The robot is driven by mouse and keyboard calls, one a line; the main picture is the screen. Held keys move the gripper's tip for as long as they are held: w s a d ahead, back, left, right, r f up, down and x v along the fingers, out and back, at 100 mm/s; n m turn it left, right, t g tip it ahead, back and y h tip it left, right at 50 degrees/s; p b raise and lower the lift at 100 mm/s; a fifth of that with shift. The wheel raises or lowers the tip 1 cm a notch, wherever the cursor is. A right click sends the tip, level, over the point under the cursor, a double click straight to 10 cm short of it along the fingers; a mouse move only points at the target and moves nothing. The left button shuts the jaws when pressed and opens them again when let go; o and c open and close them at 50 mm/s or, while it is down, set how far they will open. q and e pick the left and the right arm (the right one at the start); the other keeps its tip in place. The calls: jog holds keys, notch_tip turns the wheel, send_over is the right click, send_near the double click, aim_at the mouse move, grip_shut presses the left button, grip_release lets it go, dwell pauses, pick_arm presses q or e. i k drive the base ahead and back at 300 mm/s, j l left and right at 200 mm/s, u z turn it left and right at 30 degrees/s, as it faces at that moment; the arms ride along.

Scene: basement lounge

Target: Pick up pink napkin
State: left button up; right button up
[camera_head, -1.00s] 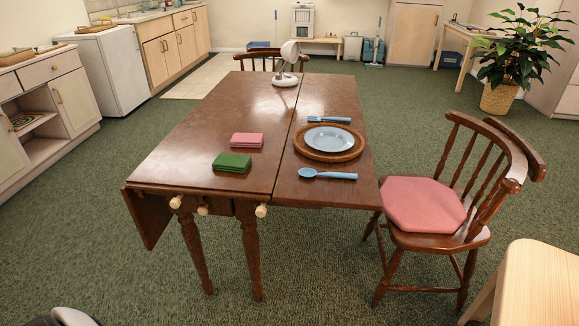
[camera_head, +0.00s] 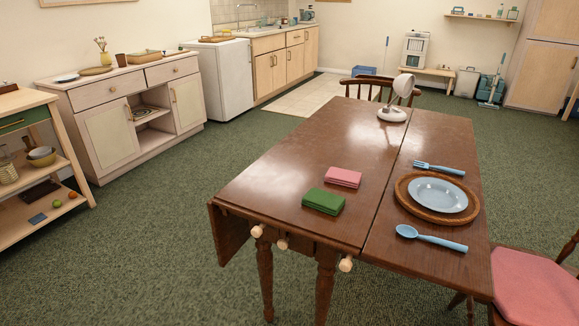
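The pink napkin (camera_head: 343,177) lies folded flat on the brown wooden drop-leaf table (camera_head: 290,160), left of the table's long seam. A folded green napkin (camera_head: 323,201) lies just in front of it, close by. Both napkins are fully visible and nothing covers them. Neither of my grippers shows in the head view.
A white lamp (camera_head: 397,97) stands at the far end. A chair with a pink cushion (camera_head: 535,287) stands at right. Floor left of the table is clear.

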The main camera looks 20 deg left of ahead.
aim_at(339, 176)
jog(key=i+l+u, duration=0.3)
jog(key=i, duration=0.4)
jog(key=i+l+u, duration=0.35)
jog(key=i+l, duration=0.25)
jog(key=k+j, duration=0.1)
jog(key=j, duration=0.85)
jog(key=k, duration=0.05)
